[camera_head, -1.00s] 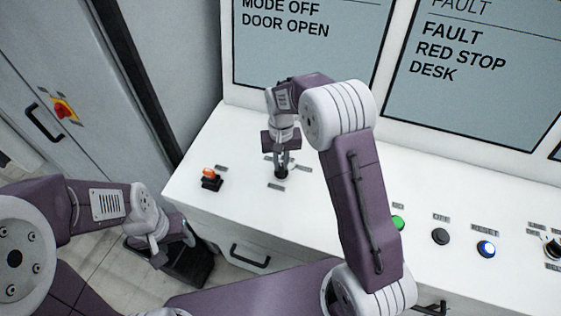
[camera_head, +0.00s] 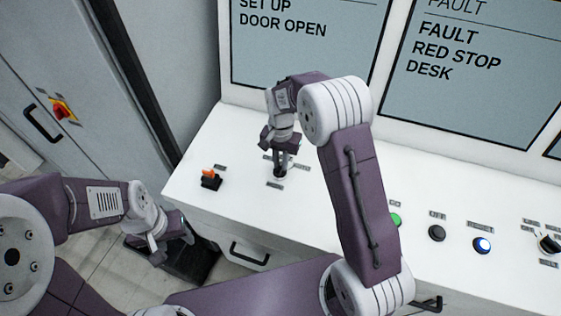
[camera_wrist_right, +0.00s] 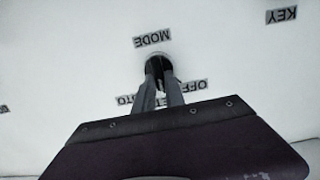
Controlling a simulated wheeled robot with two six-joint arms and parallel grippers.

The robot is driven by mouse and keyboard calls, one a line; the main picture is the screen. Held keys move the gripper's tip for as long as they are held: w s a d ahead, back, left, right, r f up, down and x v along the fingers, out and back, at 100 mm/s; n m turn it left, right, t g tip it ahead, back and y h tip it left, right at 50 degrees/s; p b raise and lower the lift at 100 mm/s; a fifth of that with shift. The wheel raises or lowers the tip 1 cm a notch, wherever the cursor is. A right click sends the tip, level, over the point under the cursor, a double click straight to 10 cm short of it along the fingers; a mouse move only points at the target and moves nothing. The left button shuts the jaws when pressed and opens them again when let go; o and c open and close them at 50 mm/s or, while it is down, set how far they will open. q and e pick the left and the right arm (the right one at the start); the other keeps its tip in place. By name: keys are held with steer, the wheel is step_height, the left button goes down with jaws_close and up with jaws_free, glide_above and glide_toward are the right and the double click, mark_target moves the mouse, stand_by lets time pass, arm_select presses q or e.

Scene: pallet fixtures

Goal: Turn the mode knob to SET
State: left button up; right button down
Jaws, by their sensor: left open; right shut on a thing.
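The mode knob (camera_head: 280,173) is a small dark knob on the white desk top, mostly hidden by my right gripper. In the right wrist view the knob (camera_wrist_right: 157,62) sits below the upside-down MODE label (camera_wrist_right: 152,39). My right gripper (camera_head: 281,163) is shut on the knob from above; its two dark fingers (camera_wrist_right: 160,85) also show in the wrist view. They partly cover the OFF, SET and AUTO labels. The left screen (camera_head: 300,50) reads SET UP, DOOR OPEN. My left gripper (camera_head: 175,240) is open and empty, off the desk's left front edge.
Green (camera_head: 396,220), black (camera_head: 437,233) and lit blue (camera_head: 482,245) buttons and another black knob (camera_head: 550,243) lie to the right. The right screen (camera_head: 470,70) reads FAULT, RED STOP, DESK.

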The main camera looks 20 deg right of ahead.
steer(key=shift+w, duration=0.1)
steer(key=c, duration=1.4)
jaws_free()
steer(key=shift+d, duration=0.1)
steer(key=shift+r, duration=0.25)
step_height(320, 180, up, 8)
steer(key=b, duration=0.2)
steer(key=shift+r, duration=0.25)
